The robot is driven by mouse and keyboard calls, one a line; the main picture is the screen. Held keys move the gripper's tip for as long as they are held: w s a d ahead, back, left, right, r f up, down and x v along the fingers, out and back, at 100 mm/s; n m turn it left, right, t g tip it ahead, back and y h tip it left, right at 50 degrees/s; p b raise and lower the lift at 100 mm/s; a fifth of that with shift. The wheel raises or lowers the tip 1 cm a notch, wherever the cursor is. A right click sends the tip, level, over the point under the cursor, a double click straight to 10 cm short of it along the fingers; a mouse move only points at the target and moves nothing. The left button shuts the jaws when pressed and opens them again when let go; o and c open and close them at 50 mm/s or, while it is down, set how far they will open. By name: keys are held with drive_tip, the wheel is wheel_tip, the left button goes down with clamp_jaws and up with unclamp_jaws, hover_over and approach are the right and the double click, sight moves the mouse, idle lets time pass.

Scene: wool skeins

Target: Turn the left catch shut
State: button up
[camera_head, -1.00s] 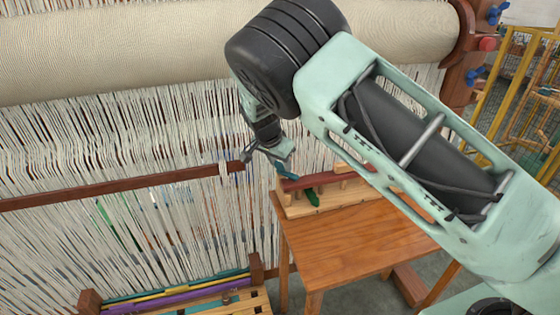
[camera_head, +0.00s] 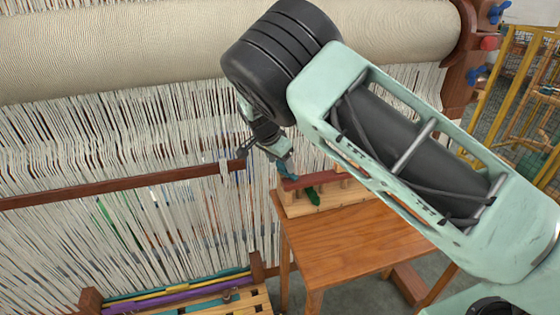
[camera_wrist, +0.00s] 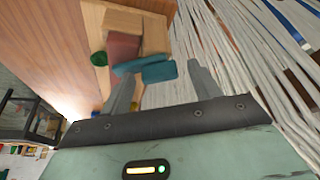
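A dark red bar (camera_head: 325,180) lies along a pale wooden rack on the small table. The teal left catch (camera_head: 287,169) is at the bar's left end. In the wrist view the teal catch (camera_wrist: 158,72) lies across the red bar's end (camera_wrist: 123,48), its tip between or just beyond my fingertips. A green catch (camera_head: 313,196) hangs down at the rack's front, and it shows at the left of the wrist view (camera_wrist: 98,62). My gripper (camera_wrist: 160,69) has its fingers apart. In the head view my gripper (camera_head: 284,160) is just above the teal catch; contact cannot be told.
The loom's white warp threads (camera_head: 120,130) stand close behind and left of the rack, with a brown wooden rod (camera_head: 110,188) across them. The wooden table top (camera_head: 350,240) in front of the rack is clear. A slatted bench (camera_head: 190,300) is at lower left.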

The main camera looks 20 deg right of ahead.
drive_tip(key=shift+r, duration=0.1)
drive_tip(key=b+v, duration=0.3)
drive_tip(key=v, duration=1.4)
drive_tip(key=shift+b, duration=0.3)
drive_tip(key=shift+a, duration=0.15)
